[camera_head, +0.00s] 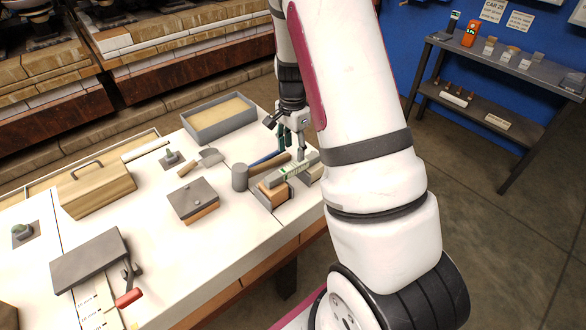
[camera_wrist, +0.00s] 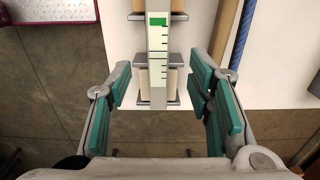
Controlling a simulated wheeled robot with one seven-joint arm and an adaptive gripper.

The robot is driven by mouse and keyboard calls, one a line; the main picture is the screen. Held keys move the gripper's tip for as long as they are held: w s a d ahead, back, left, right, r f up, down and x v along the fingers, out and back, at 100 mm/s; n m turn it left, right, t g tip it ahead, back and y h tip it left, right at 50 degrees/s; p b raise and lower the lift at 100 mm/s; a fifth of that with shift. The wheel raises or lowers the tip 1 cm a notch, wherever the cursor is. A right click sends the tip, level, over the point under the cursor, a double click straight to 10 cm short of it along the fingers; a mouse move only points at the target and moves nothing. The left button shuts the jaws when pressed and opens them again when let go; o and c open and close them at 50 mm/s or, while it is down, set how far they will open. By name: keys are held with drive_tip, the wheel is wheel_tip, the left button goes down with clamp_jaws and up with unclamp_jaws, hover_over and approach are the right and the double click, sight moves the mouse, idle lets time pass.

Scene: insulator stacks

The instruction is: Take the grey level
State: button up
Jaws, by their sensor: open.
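The grey level (camera_head: 291,171) is a bar with a green vial, lying across two wooden blocks (camera_head: 274,193) near the right edge of the table in the head view. In the wrist view the level (camera_wrist: 158,70) runs up and down the picture, its green patch near the top. My gripper (camera_head: 292,148) is above the level in the head view. In the wrist view my gripper (camera_wrist: 157,88) is open and empty, one teal-padded finger on each side of the level's near end, with clear gaps. I cannot tell the height between fingers and level.
A hammer (camera_head: 240,177) lies just left of the level, and a blue rod (camera_wrist: 243,35) lies beside it. A grey tray (camera_head: 219,121), a trowel (camera_head: 208,158) and a wooden float (camera_head: 97,189) are farther left. The table edge is close by.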

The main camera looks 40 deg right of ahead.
sight(293, 165)
drive_tip(key=shift+s+f+p, duration=0.1)
drive_tip(key=shift+f+p, duration=0.25)
drive_tip(key=shift+f, duration=3.45)
clamp_jaws()
